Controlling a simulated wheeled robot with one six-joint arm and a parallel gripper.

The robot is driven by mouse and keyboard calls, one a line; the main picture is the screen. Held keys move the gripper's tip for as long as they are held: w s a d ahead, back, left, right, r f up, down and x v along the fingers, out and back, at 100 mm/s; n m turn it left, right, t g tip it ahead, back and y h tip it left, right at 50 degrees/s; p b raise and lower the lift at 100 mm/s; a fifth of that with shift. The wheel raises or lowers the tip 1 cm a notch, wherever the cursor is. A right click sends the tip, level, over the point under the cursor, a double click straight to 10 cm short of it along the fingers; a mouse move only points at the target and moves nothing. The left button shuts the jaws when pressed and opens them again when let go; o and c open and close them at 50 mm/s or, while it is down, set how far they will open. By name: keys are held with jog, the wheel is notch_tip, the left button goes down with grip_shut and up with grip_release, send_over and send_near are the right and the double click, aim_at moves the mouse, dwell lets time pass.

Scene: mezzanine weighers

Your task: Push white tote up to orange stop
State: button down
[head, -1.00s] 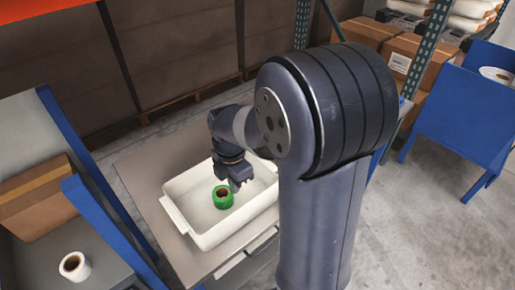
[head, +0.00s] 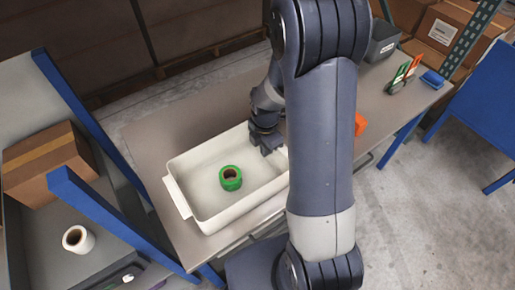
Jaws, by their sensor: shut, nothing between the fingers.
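The white tote (head: 212,226) stands on the grey-brown table, with a green roll of tape (head: 230,179) inside. Its right end is hidden behind my arm. The orange stop (head: 360,124) shows partly at the right edge of my arm, further right on the table. How wide the gap between tote and stop is cannot be seen. My gripper (head: 270,149) is shut and empty, pointing down over the tote's far right part, to the right of the green roll. I cannot tell whether it touches the tote.
Bare table (head: 150,138) lies left of and behind the tote. A grey bin (head: 381,42), green-and-orange tools (head: 404,74) and a blue item (head: 432,79) are at the table's right end. A blue-framed shelf at left holds a cardboard box (head: 45,162) and a white roll (head: 78,239).

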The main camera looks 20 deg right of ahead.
jog(key=shift+w+d, duration=0.1)
jog(key=shift+d, duration=0.15)
